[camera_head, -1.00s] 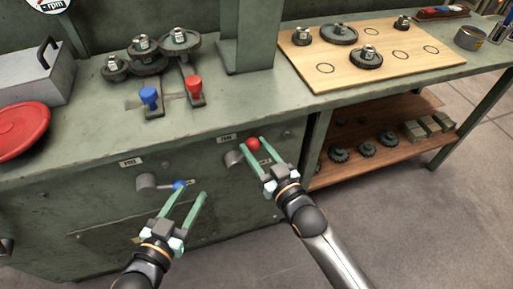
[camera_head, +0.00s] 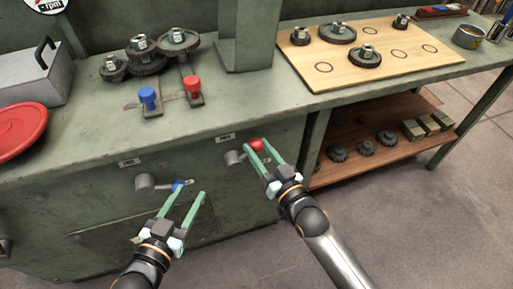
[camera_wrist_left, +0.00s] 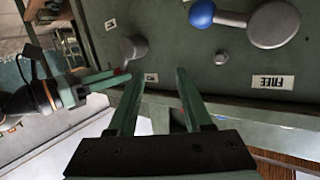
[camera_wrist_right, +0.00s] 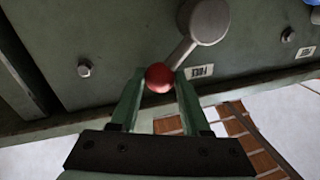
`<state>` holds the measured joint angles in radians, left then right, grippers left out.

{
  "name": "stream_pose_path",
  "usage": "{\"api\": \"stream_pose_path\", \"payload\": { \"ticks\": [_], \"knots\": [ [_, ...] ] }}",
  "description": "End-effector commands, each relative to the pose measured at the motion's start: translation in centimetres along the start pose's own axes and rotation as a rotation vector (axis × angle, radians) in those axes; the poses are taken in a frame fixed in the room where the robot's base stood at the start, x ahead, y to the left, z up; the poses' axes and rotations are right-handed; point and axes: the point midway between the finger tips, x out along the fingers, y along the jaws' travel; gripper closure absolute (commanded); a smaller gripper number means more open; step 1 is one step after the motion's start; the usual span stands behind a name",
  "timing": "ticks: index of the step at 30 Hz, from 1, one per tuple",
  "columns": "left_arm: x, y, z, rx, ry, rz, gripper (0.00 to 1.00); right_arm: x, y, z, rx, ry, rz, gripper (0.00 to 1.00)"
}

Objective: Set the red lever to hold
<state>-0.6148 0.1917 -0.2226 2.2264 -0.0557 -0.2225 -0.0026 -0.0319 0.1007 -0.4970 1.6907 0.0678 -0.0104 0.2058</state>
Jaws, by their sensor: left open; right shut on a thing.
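The red lever is a grey hub and arm (camera_head: 234,157) with a red ball knob (camera_head: 257,145) on the green front panel. Its arm points right and slightly up in the head view. My right gripper (camera_head: 259,147) is shut on the red knob, which sits between its fingertips; the knob also shows in the right wrist view (camera_wrist_right: 159,77). A pale label plate (camera_head: 226,138) sits above the lever; its lettering is too small to read surely. My left gripper (camera_head: 190,190) is open and empty, its fingers close to the blue lever's knob (camera_head: 177,185).
The blue lever's hub (camera_head: 146,183) is left of the red lever, near a label reading FREE (camera_wrist_left: 272,82). On the bench top stand blue (camera_head: 149,97) and red (camera_head: 193,88) handles and several gears. A wooden board (camera_head: 310,80) and a lower shelf (camera_head: 345,172) lie to the right.

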Motion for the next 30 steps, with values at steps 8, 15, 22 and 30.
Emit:
{"api": "stream_pose_path", "payload": {
  "ticks": [8, 15, 22, 30],
  "knots": [
    [0.0, -0.4, -4.1, 0.041, 0.162, -0.007, 0.5, -0.3, 1.6, 1.8, 0.247, 0.045, 0.0, 1.0],
    [-1.4, -0.6, -10.5, 0.122, 0.426, -0.01, 0.5, -0.5, 2.6, 3.5, 0.472, 0.09, -0.001, 1.0],
    [-5.5, 0.3, -17.6, 0.225, 0.768, 0.0, 0.5, -0.6, 3.2, 5.2, 0.686, 0.133, -0.003, 1.0],
    [-10.2, 1.9, -21.5, 0.304, 1.042, 0.026, 0.5, -0.6, 3.5, 6.9, 0.906, 0.176, -0.004, 1.0]
  ]
}}
